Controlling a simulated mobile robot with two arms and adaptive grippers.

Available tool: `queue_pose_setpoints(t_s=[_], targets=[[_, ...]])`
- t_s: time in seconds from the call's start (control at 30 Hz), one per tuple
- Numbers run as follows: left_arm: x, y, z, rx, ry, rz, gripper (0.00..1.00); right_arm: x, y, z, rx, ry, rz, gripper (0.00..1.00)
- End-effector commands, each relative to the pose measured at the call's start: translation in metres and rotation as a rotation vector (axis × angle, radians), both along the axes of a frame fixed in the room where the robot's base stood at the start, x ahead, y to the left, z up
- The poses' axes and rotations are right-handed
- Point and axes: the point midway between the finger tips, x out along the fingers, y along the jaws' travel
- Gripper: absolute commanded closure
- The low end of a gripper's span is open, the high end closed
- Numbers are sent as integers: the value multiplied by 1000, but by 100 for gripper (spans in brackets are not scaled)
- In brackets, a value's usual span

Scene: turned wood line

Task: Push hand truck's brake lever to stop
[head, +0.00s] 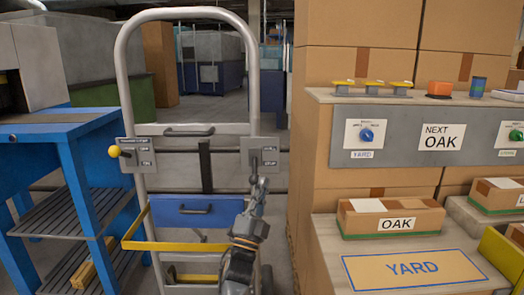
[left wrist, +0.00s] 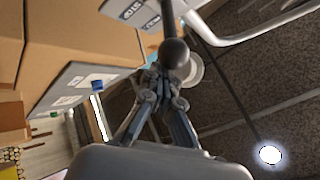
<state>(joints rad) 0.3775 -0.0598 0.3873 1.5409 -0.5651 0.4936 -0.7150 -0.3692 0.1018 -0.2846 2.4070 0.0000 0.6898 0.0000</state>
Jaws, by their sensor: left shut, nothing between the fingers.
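The hand truck (head: 137,90) stands in front of me, with a tall grey tube frame. Its right plate (head: 270,148) has two lines of lettering, apparently ROLL above STOP. A dark brake lever with a ball knob (left wrist: 175,53) is on this plate; part of the STOP label (left wrist: 130,10) shows behind it in the left wrist view. My left gripper (head: 260,184) is shut and empty just below the plate. Its fingertips (left wrist: 162,78) are right at the knob; I cannot tell whether they touch. My right gripper is not in view.
A second plate with a yellow-knobbed lever (head: 115,151) is on the truck's left. A blue bench (head: 75,165) stands left. Cartons and a counter with a grey panel (head: 405,120) stand close on the right, with an OAK box (head: 360,222).

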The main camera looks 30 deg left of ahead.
Motion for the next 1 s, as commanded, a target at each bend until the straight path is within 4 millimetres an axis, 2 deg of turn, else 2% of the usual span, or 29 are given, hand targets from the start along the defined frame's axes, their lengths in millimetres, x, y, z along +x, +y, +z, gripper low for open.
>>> queue_pose_setpoints(t_s=[0.23, 0.33, 0.8, 1.0], targets=[[0, 1, 1, -1, -1, 1, 100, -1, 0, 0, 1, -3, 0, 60], [0, 1, 7, 1, -2, 1, 100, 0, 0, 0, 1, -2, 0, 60], [0, 0, 88, 3, -2, 1, 100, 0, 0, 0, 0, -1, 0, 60], [0, 0, 100, 1, 0, 1, 100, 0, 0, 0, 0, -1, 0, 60]])
